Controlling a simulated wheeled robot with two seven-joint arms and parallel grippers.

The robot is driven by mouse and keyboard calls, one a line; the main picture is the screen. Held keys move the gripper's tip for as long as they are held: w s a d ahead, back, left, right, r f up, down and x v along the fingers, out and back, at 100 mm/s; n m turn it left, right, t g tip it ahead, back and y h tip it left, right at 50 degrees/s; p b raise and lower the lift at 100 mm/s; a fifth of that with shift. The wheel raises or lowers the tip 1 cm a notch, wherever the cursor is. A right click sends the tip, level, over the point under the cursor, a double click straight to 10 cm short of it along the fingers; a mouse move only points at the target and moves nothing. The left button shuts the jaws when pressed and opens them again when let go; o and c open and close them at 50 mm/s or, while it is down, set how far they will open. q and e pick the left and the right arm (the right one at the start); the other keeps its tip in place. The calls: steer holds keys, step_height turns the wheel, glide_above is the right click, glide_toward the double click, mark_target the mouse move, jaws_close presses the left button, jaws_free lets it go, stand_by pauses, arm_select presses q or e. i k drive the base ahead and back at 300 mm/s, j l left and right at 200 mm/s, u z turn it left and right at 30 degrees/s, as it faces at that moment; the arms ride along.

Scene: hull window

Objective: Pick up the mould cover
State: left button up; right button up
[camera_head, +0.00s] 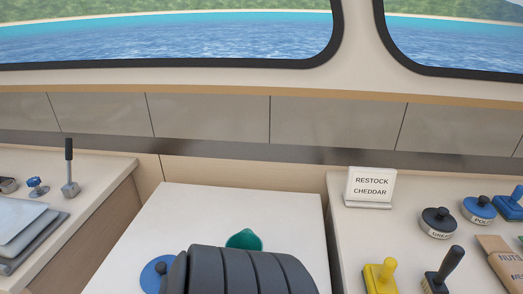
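I cannot tell for sure which thing is the mould cover. A dark grey ribbed, rounded shape (238,271) fills the bottom middle, cut off by the lower edge; I cannot tell what it is. A round blue piece (152,277) shows at its left, partly hidden behind it. A teal rounded piece with a pointed top (244,240) shows just behind it, its lower part hidden. Neither of my grippers is in view.
A pale middle counter (190,212) has clear room at the back. The right counter holds a "RESTOCK CHEDDAR" sign (370,188), black (438,223) and blue (479,210) round knobbed pieces, and a yellow-handled piece (381,276). The left counter holds a lever (70,175) and grey sheets (25,235).

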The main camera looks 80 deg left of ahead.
mark_target(151, 276)
steer(key=u, duration=0.45)
steer(key=j+u, duration=0.1)
steer(key=u, duration=0.8)
steer(key=j+u, duration=0.1)
steer(key=u, duration=0.8)
steer(key=j+u, duration=0.1)
steer(key=u, duration=1.15)
steer(key=k, duration=0.05)
